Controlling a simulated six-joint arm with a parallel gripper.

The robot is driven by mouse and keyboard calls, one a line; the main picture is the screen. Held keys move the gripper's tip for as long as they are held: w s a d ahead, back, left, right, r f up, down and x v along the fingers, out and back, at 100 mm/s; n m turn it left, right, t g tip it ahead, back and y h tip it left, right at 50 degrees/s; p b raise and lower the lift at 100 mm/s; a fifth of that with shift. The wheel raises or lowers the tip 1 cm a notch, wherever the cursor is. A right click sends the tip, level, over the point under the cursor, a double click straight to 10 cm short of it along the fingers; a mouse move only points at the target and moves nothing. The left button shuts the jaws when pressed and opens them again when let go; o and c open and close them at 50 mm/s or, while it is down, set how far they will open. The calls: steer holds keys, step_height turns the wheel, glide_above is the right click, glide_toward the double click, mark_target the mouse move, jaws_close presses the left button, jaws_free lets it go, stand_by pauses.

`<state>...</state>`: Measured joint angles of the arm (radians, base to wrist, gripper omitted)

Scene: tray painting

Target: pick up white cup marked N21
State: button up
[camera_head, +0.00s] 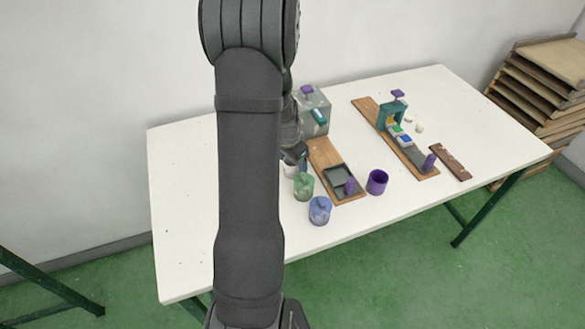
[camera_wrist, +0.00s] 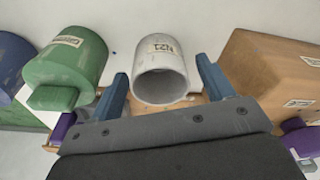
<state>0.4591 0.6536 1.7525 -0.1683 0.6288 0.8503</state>
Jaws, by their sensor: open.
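The white cup marked N21 (camera_wrist: 160,70) is in the middle of the wrist view, with its open mouth facing the camera and its label on the upper side. My gripper (camera_wrist: 167,88) is open, with one blue finger on each side of the cup. Gaps show between the fingers and the cup, the wider one at the right. In the head view only a small white part of the cup (camera_head: 290,170) shows, since my arm and gripper (camera_head: 294,160) hide most of it.
A green labelled cup (camera_wrist: 70,65) stands close at the left, and a blue cup (camera_head: 320,210) is beyond it. A wooden block (camera_wrist: 270,75) is close at the right. A purple cup (camera_head: 377,182) and wooden boards (camera_head: 324,153) are on the white table (camera_head: 185,200).

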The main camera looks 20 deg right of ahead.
steer(key=shift+c, duration=0.2)
steer(key=c, duration=1.1)
steer(key=shift+o, duration=0.2)
steer(key=shift+r, duration=0.1)
